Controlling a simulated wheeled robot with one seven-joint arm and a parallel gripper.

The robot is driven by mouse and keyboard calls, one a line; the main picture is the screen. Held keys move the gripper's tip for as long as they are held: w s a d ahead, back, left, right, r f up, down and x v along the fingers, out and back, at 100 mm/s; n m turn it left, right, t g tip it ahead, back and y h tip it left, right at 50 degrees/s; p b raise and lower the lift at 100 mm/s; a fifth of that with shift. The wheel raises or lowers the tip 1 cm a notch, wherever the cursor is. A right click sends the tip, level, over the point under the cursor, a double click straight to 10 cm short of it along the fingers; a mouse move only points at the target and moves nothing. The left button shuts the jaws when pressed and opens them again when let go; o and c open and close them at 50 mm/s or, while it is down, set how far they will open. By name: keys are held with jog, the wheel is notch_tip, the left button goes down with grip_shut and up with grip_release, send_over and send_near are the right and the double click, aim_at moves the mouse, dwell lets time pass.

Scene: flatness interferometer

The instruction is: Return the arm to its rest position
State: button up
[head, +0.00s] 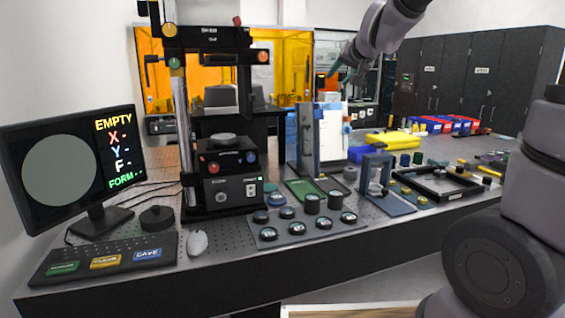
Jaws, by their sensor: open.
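My arm (385,28) reaches in from the top right of the head view, raised above the bench. My gripper (340,74) is at its end, pointing down and to the left, with teal fingertips apart and nothing seen between them. It hangs in the air above the white upright panel fixture (329,132), clear of it as far as I can see. Another thick grey part of my arm (500,262) fills the lower right of the view.
The interferometer stand (182,110) rises left of my gripper, beside a monitor (52,165) reading EMPTY. A grey tray (288,238) with several round pieces, a blue frame stand (378,180) and a black frame (440,186) stand on the bench. Black cabinets (480,80) line the back right.

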jog(key=s+d+f+g, duration=0.1)
jog(key=s+d+g, duration=0.1)
jog(key=s, duration=0.7)
jog(key=s+d+f+m+g, duration=0.1)
jog(key=s+d+f, duration=0.1)
jog(key=s, duration=0.7)
jog(key=s+d+f+g, duration=0.2)
jog(key=s+d, duration=0.2)
jog(key=s, duration=0.5)
jog(key=shift+s+g+h, duration=0.15)
jog(key=shift+g+h, duration=0.15)
